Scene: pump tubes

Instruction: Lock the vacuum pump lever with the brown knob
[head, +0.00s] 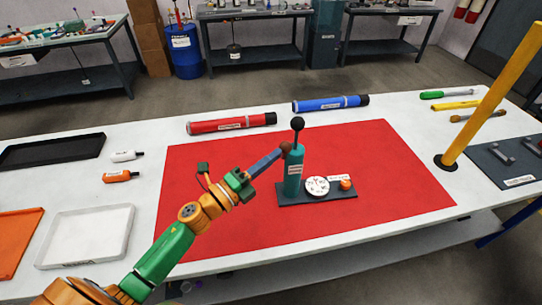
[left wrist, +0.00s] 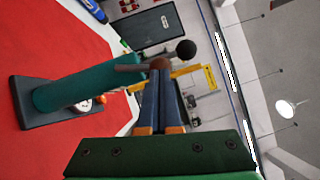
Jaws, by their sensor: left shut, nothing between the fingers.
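The vacuum pump is a teal cylinder (head: 293,175) standing upright on a dark base plate (head: 335,196) on the red mat. A rod with a black ball (head: 297,123) rises from its top. The brown knob (head: 286,148) sits at the left of the pump's top. My left gripper (head: 280,153) comes from the left with its blue fingers shut, tips at or against the brown knob. In the left wrist view, the brown knob (left wrist: 160,64) lies just beyond the closed fingertips (left wrist: 160,73), not between them. Whether they touch is unclear. My right gripper is out of view.
A white gauge (head: 317,187) and an orange knob (head: 346,184) are on the base plate. Red (head: 231,124) and blue (head: 330,104) tubes lie behind the mat. A yellow post (head: 490,90) stands at right. The red mat (head: 400,190) is otherwise clear.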

